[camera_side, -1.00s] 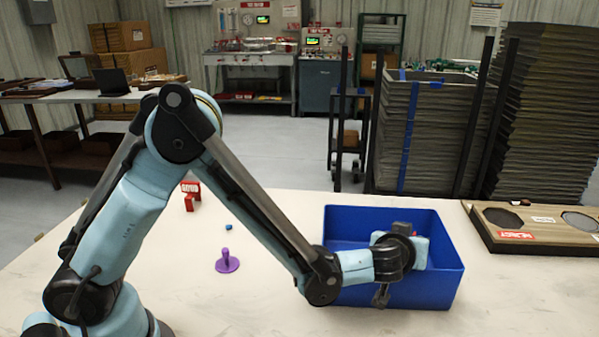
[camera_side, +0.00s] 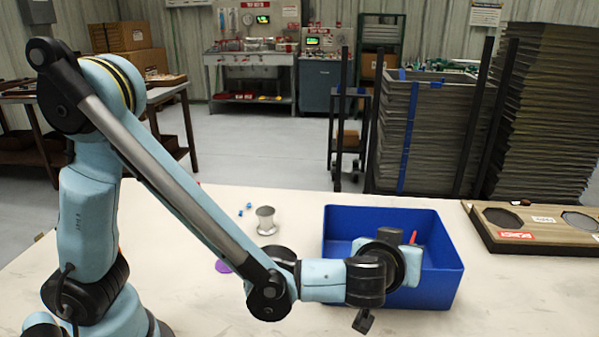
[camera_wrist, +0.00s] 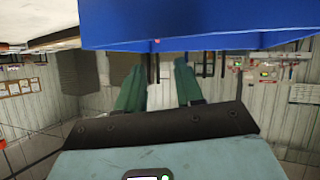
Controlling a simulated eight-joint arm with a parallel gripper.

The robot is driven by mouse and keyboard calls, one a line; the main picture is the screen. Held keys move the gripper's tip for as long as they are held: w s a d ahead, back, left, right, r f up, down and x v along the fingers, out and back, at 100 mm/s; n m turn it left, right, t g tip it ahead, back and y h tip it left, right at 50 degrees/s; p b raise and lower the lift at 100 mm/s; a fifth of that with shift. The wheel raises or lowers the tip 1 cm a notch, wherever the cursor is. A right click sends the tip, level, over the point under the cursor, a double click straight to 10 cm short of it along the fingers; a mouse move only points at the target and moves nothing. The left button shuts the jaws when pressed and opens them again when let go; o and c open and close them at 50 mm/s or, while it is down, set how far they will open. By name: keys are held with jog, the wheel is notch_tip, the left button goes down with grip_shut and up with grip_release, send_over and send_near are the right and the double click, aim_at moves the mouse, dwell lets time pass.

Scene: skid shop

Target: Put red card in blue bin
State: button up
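The blue bin (camera_side: 350,217) stands on the table at the right in the side view; its wall also fills the top of the wrist view (camera_wrist: 200,22). A thin red piece (camera_side: 413,238), possibly the red card, shows against the bin's inside, just above my gripper. My gripper (camera_side: 412,265) is at the bin in the side view, its fingers largely hidden. In the wrist view its two green fingers (camera_wrist: 159,66) are spread apart with nothing between them. A tiny red spot (camera_wrist: 157,41) shows at the bin's edge there.
A metal cup (camera_side: 265,221) and small blue pieces (camera_side: 245,209) stand left of the bin. A purple object (camera_side: 222,267) is partly hidden by my arm. A wooden board with round recesses (camera_side: 540,230) lies right of the bin.

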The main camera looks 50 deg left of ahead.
jog(key=s+a+r+m+g+h, duration=0.1)
jog(key=s+a+m+g+h, duration=0.3)
jog(key=s+a, duration=0.9)
jog(key=a+m, duration=0.2)
jog(key=shift+s+a+r+g+h, duration=0.15)
jog(key=shift+a+r+g+h, duration=0.15)
jog(key=shift+a+r, duration=0.1)
